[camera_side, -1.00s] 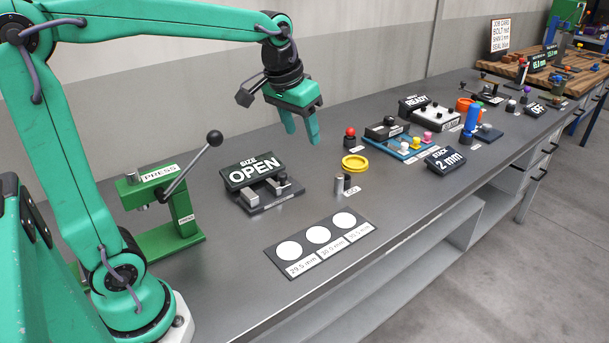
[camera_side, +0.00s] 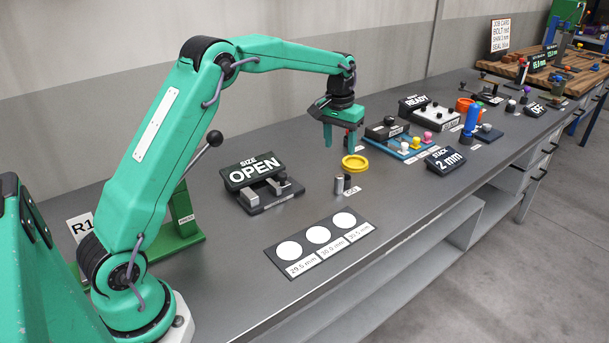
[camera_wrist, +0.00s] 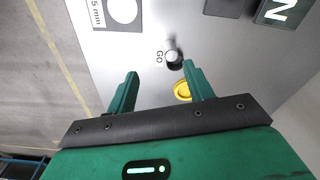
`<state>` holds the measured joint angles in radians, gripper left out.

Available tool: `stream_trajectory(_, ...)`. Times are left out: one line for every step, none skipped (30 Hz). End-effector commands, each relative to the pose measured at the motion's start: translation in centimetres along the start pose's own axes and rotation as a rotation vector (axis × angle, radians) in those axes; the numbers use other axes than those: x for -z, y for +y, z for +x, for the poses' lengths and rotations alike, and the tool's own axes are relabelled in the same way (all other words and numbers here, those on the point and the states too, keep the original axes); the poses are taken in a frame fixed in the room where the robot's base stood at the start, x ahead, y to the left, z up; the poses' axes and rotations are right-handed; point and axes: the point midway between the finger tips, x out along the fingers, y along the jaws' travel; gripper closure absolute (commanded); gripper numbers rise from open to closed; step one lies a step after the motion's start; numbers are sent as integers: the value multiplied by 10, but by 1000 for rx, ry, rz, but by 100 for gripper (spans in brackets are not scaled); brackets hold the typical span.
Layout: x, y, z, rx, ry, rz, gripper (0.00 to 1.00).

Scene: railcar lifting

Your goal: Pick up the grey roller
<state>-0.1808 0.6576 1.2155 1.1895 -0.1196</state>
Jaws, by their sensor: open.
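The grey roller (camera_side: 339,185) is a small upright cylinder on the bench, beside a short black cylinder (camera_side: 348,181) and a "GO" label. In the wrist view the pale-topped roller (camera_wrist: 171,55) shows just beyond the fingertips, nearer the right finger; it and the black cylinder overlap there. My gripper (camera_side: 339,145) points down with its two green fingers apart and nothing between them. It hangs above the bench, higher than the roller and apart from it. In the wrist view my gripper (camera_wrist: 160,71) also shows open and empty.
A dark card with white circles (camera_side: 319,242) lies in front. A blue tray (camera_side: 408,148) stands to the right.

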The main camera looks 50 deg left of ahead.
Motion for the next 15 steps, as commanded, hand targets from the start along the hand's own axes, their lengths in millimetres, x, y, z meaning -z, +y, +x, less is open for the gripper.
stream_trajectory(7, -3, 13, 2, -14, -9, 48)
stream_trajectory(10, -4, 20, 3, -21, -14, 48)
stream_trajectory(14, -6, 28, 5, -30, -21, 48)
stream_trajectory(18, -7, 35, 5, -36, -25, 48)
stream_trajectory(21, -9, 41, 6, -41, -30, 48)
stream_trajectory(24, -10, 48, 7, -48, -36, 48)
stream_trajectory(26, -11, 54, 8, -53, -39, 48)
stream_trajectory(28, -12, 58, 9, -58, -43, 48)
stream_trajectory(30, -14, 64, 10, -63, -47, 48)
stream_trajectory(32, -14, 68, 10, -67, -49, 48)
stream_trajectory(33, -15, 71, 10, -70, -51, 48)
stream_trajectory(34, -16, 75, 11, -73, -54, 48)
stream_trajectory(35, -16, 77, 11, -75, -55, 48)
stream_trajectory(35, -17, 79, 11, -76, -56, 48)
stream_trajectory(36, -17, 80, 12, -77, -57, 48)
